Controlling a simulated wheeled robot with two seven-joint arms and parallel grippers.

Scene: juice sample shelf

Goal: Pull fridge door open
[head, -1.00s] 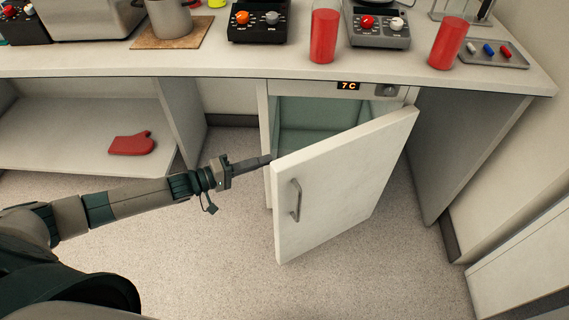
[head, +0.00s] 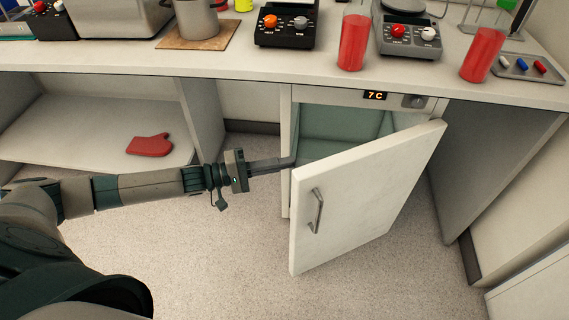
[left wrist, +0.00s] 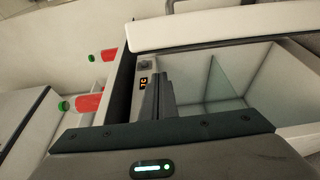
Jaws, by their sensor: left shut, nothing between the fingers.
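The white fridge door (head: 365,195) stands partly open, hinged on its right, with a metal handle (head: 317,211) on its outer face. Behind it the pale green fridge interior (head: 340,122) shows in part; it also shows in the left wrist view (left wrist: 212,80). My left gripper (head: 290,162) is shut and empty. Its fingertips are at the free left edge of the door, near its upper corner, by the opening. I cannot tell whether they touch the door. In the left wrist view the shut fingers (left wrist: 160,95) point toward the fridge opening. My right gripper is not in view.
A red mitt (head: 149,145) lies on the low shelf at left. The floor (head: 215,265) before the door is clear.

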